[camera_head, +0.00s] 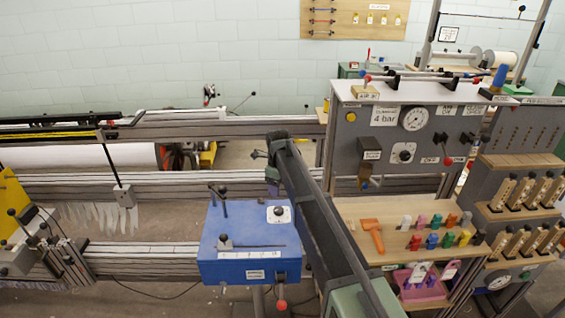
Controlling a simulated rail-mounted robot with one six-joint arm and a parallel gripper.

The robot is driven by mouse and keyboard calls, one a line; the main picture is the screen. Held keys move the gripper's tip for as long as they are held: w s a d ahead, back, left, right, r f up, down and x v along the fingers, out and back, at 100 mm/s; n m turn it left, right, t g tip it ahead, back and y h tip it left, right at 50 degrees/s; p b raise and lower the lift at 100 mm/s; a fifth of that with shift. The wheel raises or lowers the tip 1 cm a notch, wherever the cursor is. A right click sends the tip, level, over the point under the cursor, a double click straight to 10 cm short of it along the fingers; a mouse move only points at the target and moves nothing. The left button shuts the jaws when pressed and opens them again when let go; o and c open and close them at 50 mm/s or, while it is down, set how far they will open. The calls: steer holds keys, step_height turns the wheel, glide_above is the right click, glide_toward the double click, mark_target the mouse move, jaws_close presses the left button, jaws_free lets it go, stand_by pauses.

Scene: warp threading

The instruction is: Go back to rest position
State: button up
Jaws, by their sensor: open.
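My arm (318,215) rises from the lower right of the picture and leans up and to the left. What looks like my gripper (257,154) pokes out small and dark to the left of the arm's upper end, over the gap between the machine's rails. It appears open and empty, touching nothing that I can make out. The arm hides part of the wrist. A blue box (240,240) with levers and a red-knobbed handle stands below the gripper, apart from it.
At right stands a grey panel (430,160) with a gauge and a "4 bar" label. Below it, a wooden shelf (355,208) holds an orange tool (373,236) and several coloured pegs. Long rails (150,250) run left, with a yellow-sided unit (12,200) at the far left.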

steer(key=s+d+n, duration=1.1)
steer(key=s, duration=0.5)
steer(key=s+d+n, duration=1.1)
steer(key=s, duration=0.5)
steer(key=shift+s+d, duration=0.2)
steer(key=shift+d, duration=0.05)
steer(key=shift+c, duration=0.3)
